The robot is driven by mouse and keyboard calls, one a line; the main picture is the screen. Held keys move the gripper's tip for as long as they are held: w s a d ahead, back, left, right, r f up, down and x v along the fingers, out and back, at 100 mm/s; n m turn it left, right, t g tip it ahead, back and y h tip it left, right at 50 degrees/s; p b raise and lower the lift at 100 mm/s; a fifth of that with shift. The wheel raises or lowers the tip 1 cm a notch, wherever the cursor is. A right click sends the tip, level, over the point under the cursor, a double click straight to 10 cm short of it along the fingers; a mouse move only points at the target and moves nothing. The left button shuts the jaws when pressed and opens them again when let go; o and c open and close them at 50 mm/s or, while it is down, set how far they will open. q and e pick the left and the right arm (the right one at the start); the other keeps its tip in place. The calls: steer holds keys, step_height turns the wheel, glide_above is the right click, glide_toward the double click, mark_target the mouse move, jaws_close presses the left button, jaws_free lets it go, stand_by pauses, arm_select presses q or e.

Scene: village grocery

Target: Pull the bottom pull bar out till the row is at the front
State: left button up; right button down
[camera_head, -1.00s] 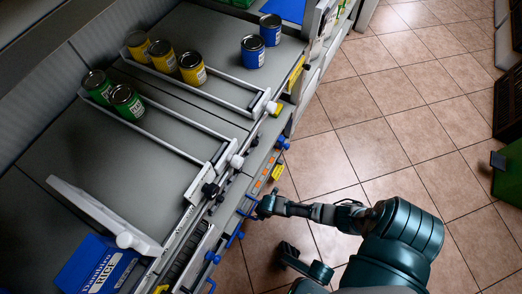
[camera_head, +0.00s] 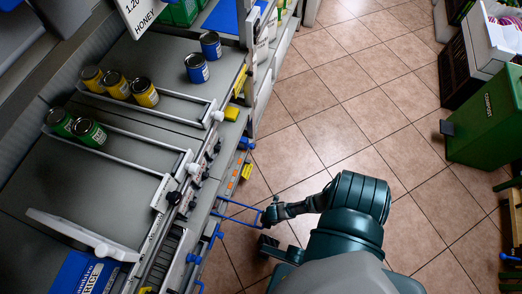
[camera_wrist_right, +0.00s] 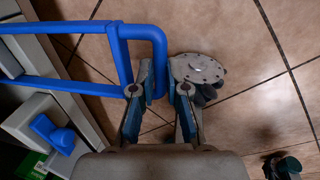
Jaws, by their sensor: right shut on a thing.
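The blue pull bar (camera_head: 238,204) sticks out from the low front of the shelf unit, over the tiled floor. My right gripper (camera_head: 268,213) is shut on its outer end. In the right wrist view, the blue pull bar (camera_wrist_right: 121,55) comes in from the left as a loop, and its end reaches the fingers of my right gripper (camera_wrist_right: 160,92). The row of goods behind this bar is hidden under the shelves above. My left gripper is not in view.
Yellow tins (camera_head: 116,85), green tins (camera_head: 90,133) and blue tins (camera_head: 197,68) stand on the upper shelf. Another blue handle (camera_head: 209,236) is nearby. A green bin (camera_head: 485,122) stands to the right. The tiled floor (camera_head: 340,90) between is clear.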

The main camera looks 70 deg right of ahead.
steer(key=shift+s, duration=0.15)
steer(key=c, duration=1.2)
jaws_free()
steer(key=shift+r, duration=0.1)
steer(key=r, duration=0.3)
steer(key=s+r, duration=0.1)
steer(key=r, duration=0.3)
steer(key=s+r, duration=0.1)
steer(key=r, duration=0.3)
steer(key=shift+d+r, duration=0.15)
steer(key=shift+r, duration=0.1)
